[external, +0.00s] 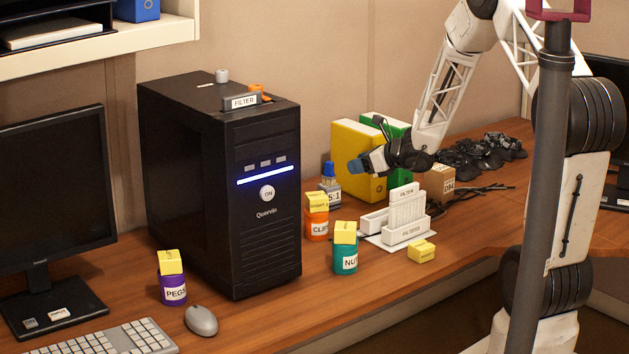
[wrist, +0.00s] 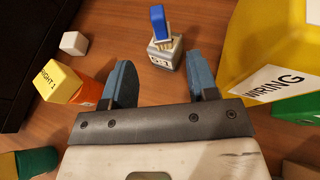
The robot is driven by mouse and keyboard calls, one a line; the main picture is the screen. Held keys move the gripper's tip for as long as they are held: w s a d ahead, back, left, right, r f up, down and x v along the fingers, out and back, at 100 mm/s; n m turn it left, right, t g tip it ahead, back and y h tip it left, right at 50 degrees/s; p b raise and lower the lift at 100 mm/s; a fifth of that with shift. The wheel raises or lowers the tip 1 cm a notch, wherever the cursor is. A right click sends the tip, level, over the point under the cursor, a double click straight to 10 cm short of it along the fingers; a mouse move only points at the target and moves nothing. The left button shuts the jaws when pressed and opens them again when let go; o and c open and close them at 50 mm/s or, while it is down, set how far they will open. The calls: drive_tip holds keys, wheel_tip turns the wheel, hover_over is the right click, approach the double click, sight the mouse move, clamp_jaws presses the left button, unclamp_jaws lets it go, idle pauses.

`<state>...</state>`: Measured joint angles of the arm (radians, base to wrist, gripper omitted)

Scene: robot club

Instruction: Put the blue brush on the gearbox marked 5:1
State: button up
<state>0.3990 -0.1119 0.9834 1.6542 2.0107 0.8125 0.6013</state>
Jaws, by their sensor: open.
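The blue brush (external: 328,169) stands upright on the grey gearbox marked 5:1 (external: 333,194), beside the black computer tower. In the wrist view, the brush (wrist: 158,23), blue with a pale lower part, rests on top of the gearbox (wrist: 168,57). My gripper (external: 357,165) is above the desk, right of the brush and in front of the yellow binder. In the wrist view, the blue fingers of my gripper (wrist: 162,82) are wide apart with nothing between them. The brush and gearbox lie beyond the fingertips, apart from them.
The black computer tower (external: 225,180) stands left. An orange pot (external: 317,226) and a teal pot (external: 345,259), each topped by a yellow block, stand in front of the gearbox. A yellow binder (external: 357,150) stands behind. A white filter rack (external: 405,215) stands right.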

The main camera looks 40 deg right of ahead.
drive_tip(key=s+a+r+n+g+y, duration=0.3)
drive_tip(key=s+a+r+n+g, duration=0.4)
drive_tip(key=s+a+r+n, duration=1.1)
drive_tip(key=s+r+n+g+h, duration=0.1)
drive_tip(key=s+n, duration=0.3)
drive_tip(key=s, duration=0.5)
drive_tip(key=s+r+n+g+h, duration=0.1)
drive_tip(key=s+r+n+h, duration=0.2)
drive_tip(key=s, duration=0.6)
drive_tip(key=s+r+n+g+h, duration=0.1)
drive_tip(key=s+n+h, duration=0.3)
drive_tip(key=s, duration=0.5)
drive_tip(key=shift+s+a+r+n, duration=0.4)
drive_tip(key=shift+r+n, duration=0.5)
drive_tip(key=shift+n, duration=0.3)
